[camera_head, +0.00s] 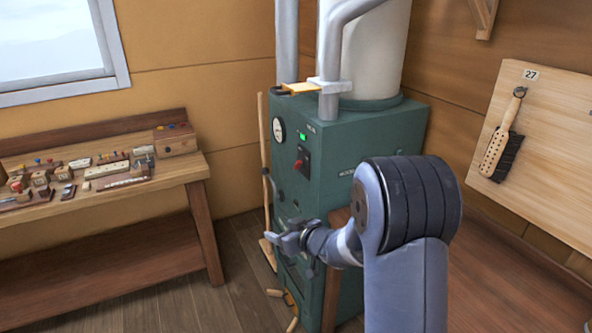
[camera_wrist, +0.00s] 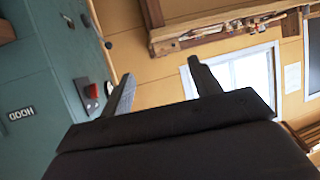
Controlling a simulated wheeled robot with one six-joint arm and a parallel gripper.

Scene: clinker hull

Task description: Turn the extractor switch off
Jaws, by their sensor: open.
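The green extractor cabinet (camera_head: 345,150) stands in the middle of the head view. Its switch (camera_head: 298,164) is a red lever on a dark plate on the front face, below a lit green lamp (camera_head: 303,136). The switch also shows in the wrist view (camera_wrist: 92,90), left of my left finger and apart from it. My gripper (camera_head: 278,240) is in front of the cabinet, lower than the switch in the head view. In the wrist view its two fingers (camera_wrist: 160,78) are spread with nothing between them. The lever's exact setting is too small to tell.
A round gauge (camera_head: 279,129) is left of the switch. A wooden bench (camera_head: 110,196) with small blocks and tools stands at the left. A brush (camera_head: 503,140) hangs on a board at the right. A broom handle (camera_head: 263,160) leans beside the cabinet. The floor between bench and cabinet is mostly clear.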

